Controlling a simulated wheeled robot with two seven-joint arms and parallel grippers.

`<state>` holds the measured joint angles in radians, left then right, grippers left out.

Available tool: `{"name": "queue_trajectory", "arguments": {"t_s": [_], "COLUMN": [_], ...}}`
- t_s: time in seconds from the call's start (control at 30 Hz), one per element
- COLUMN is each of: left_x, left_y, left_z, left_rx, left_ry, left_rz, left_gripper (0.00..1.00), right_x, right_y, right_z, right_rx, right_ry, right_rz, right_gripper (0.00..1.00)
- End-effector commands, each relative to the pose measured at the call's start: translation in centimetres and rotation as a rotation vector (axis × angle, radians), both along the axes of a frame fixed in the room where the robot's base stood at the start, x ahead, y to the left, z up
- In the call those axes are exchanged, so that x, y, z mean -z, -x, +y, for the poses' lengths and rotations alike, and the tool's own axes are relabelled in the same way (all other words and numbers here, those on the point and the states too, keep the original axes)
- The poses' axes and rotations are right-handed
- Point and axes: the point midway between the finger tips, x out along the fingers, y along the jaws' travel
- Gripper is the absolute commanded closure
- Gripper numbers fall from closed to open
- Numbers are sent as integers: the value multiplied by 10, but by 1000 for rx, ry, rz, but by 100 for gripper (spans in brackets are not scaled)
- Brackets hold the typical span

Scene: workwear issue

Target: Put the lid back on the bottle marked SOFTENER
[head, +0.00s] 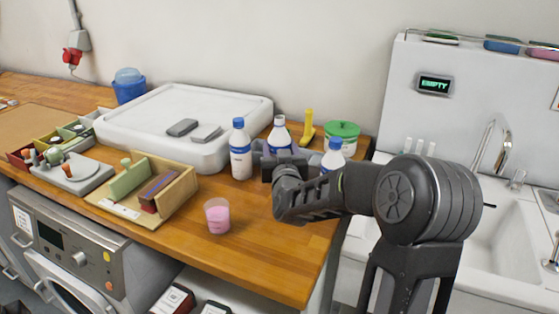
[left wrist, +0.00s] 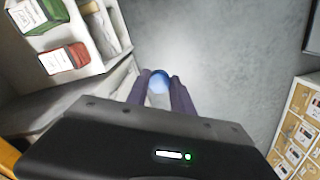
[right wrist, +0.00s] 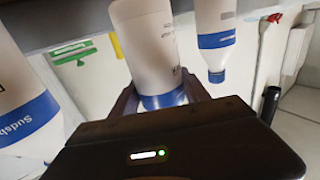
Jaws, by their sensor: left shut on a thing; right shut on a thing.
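Three white bottles with blue markings stand at the right end of the wooden counter in the head view: a left one (head: 240,152), a middle one (head: 279,134) and a right one (head: 333,157). The left and right ones have blue caps. My right gripper (head: 272,158) is shut on the middle bottle, which shows between its fingers in the right wrist view (right wrist: 148,45). No SOFTENER marking is readable. My left gripper (left wrist: 160,90) is shut on a small round blue lid (left wrist: 159,80), over grey floor. It is outside the head view.
A pink cup (head: 217,216) stands near the counter's front edge. A white tray (head: 235,101), a wooden box (head: 185,187), a yellow item (head: 307,128) and a green-lidded tub (head: 343,134) are nearby. A sink (head: 500,215) is at right.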

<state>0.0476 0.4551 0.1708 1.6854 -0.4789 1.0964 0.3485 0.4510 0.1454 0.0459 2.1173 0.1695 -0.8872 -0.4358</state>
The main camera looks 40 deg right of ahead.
Motion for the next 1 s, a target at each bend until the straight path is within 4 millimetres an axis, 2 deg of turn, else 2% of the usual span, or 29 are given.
{"name": "queue_trajectory", "arguments": {"t_s": [0.27, 0.6, 1.0], "left_x": [0, -2, 3], "left_y": [0, 0, 0], "left_z": [0, 0, 0], "left_rx": [0, 0, 0], "left_ry": [0, 0, 0], "left_rz": [0, 0, 0], "left_gripper": [100, 100, 100], "right_x": [1, 36, 40], "right_y": [0, 0, 0], "right_z": [0, 0, 0], "right_rx": [0, -1, -1], "right_ry": [1, 1, 1], "right_rz": [0, 0, -2], "right_gripper": [100, 100, 100]}}
